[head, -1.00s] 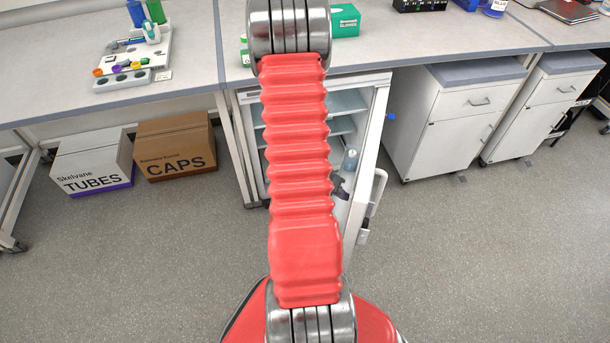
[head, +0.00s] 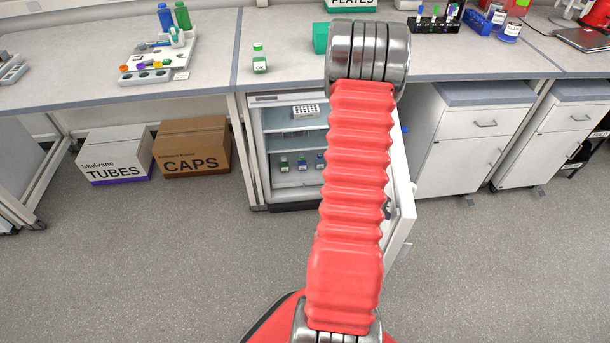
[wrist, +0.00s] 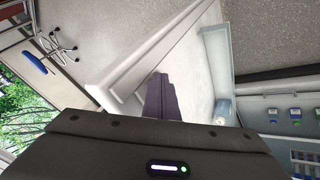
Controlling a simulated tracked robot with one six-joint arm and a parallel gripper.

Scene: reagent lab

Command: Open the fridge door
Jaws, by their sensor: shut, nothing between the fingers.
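The fridge (head: 256,150) stands under the bench with its door (head: 403,228) swung out on the right side. Its lit shelves show several small bottles and a white rack. My arm covers part of the opening and much of the door. In the wrist view the door's pale inner face (wrist: 185,75) is close to my gripper (wrist: 160,88), and the fridge interior (wrist: 285,108) is at lower right. The dark fingers are together, with nothing held. Whether they touch the door I cannot tell. In the head view the gripper is hidden behind my arm.
Boxes marked TUBES (head: 117,157) and CAPS (head: 194,147) sit on the floor left of the fridge. A white cabinet (head: 463,140) stands right of the door. The grey floor (head: 200,250) in front is clear. A green-capped bottle (head: 259,60) stands on the bench above.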

